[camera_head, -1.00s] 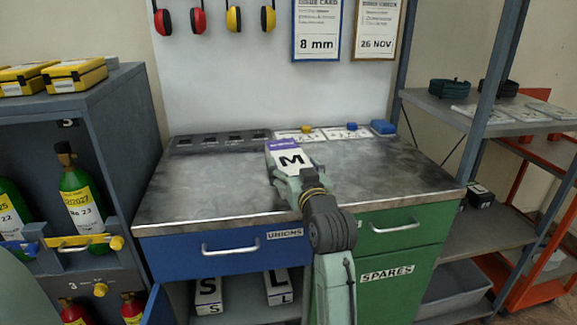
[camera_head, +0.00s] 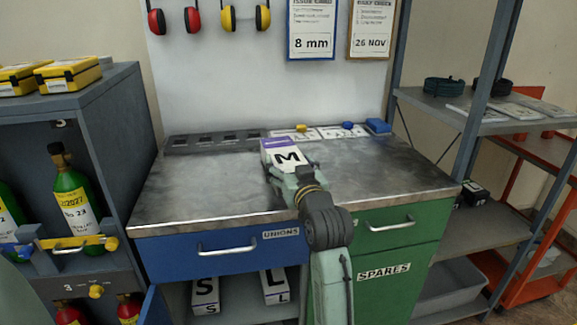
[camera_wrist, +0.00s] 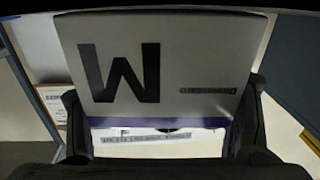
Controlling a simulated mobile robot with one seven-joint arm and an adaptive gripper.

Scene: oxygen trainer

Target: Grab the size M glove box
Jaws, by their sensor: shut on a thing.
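The size M glove box (camera_head: 287,157) is white with a purple end and a large black M. In the head view it is at the end of my arm, over the middle of the workbench top (camera_head: 215,190). My gripper (camera_head: 276,172) is shut on it. In the wrist view the box (camera_wrist: 165,70) fills the upper middle, with a finger at each side of it, and my gripper (camera_wrist: 160,125) closes around it. I cannot tell how far the box is above the bench.
Boxes marked S (camera_head: 205,295) and L (camera_head: 274,287) stand on the shelf below the bench. A cabinet with green cylinders (camera_head: 78,205) is at left. A rack (camera_head: 485,120) stands at right. Small blue and yellow items (camera_head: 348,127) lie along the bench's back edge.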

